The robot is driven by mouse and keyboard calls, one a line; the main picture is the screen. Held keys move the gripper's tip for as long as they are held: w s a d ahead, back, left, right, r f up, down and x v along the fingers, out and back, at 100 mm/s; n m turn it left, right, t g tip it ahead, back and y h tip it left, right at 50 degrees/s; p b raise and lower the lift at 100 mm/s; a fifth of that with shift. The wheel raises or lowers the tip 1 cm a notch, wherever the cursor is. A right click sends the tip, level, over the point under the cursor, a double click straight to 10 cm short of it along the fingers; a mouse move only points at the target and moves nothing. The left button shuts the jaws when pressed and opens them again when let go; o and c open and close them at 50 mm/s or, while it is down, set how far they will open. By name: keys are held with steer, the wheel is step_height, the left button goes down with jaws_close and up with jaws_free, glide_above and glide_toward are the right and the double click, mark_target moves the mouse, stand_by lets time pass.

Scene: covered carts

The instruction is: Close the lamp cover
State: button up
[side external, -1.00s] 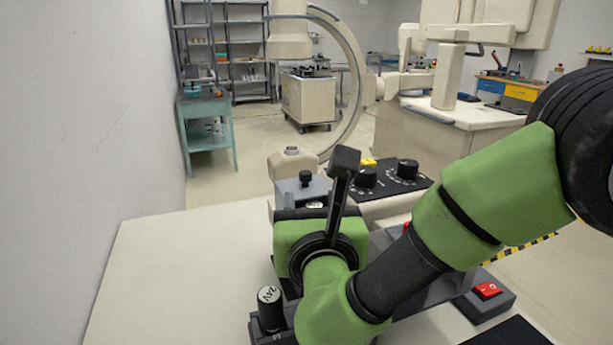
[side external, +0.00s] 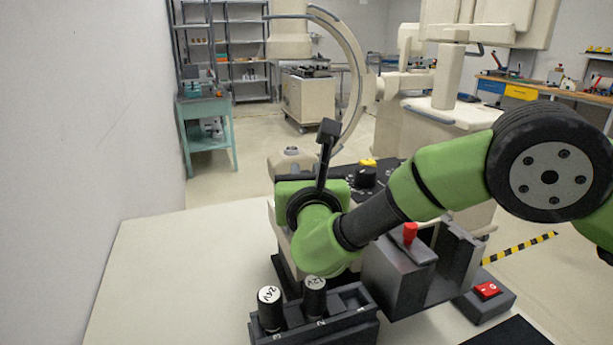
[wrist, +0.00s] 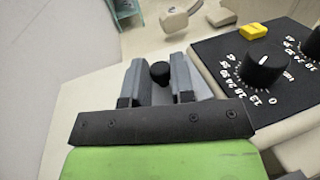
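A black knob (wrist: 160,73) stands on a grey lid (wrist: 207,82) in the wrist view; this appears to be the lamp cover. My gripper (wrist: 158,64) has its two grey fingers apart, one on each side of the knob. I cannot tell whether they touch it. In the side view my green wrist hides the knob, the lid and the fingers. How far the lid is open or closed cannot be told.
A black dial panel (wrist: 265,70) with a yellow block (wrist: 252,31) lies right of the lid. Nearer the camera are a black rack (side external: 345,308) with labelled cylinders, a grey box (side external: 395,275) with a red knob, and a red switch (side external: 487,290). The left tabletop (side external: 180,270) is clear.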

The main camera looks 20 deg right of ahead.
jaws_close()
steer(key=shift+s, duration=2.25)
steer(key=o, duration=0.6)
jaws_free()
steer(key=shift+c, duration=0.2)
steer(key=v, duration=1)
steer(key=shift+w, duration=0.1)
